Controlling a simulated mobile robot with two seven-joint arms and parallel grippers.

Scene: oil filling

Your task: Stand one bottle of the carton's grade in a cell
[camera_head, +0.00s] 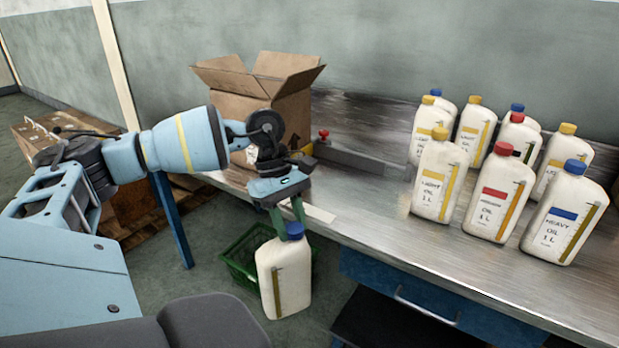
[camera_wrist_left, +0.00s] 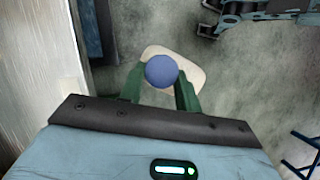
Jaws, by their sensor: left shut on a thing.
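My left gripper (camera_head: 288,213) is shut on a white bottle (camera_head: 285,284) with a blue cap. It grips the bottle at the cap or neck and holds it upright in the air, in front of the bench edge. In the left wrist view the blue cap (camera_wrist_left: 161,71) sits between the green fingers (camera_wrist_left: 160,92). The open cardboard carton (camera_head: 262,103) stands on the bench behind the left arm; its cells and grade label cannot be read. Several oil bottles stand at the right: yellow-capped light (camera_head: 439,176), red-capped (camera_head: 500,193) and blue-capped heavy (camera_head: 564,213).
A green crate (camera_head: 239,262) is on the floor behind the held bottle. A red knob (camera_head: 323,135) stands on a grey fixture beside the carton. A wooden crate (camera_head: 30,125) is at the left. The front middle of the metal bench (camera_head: 375,212) is clear.

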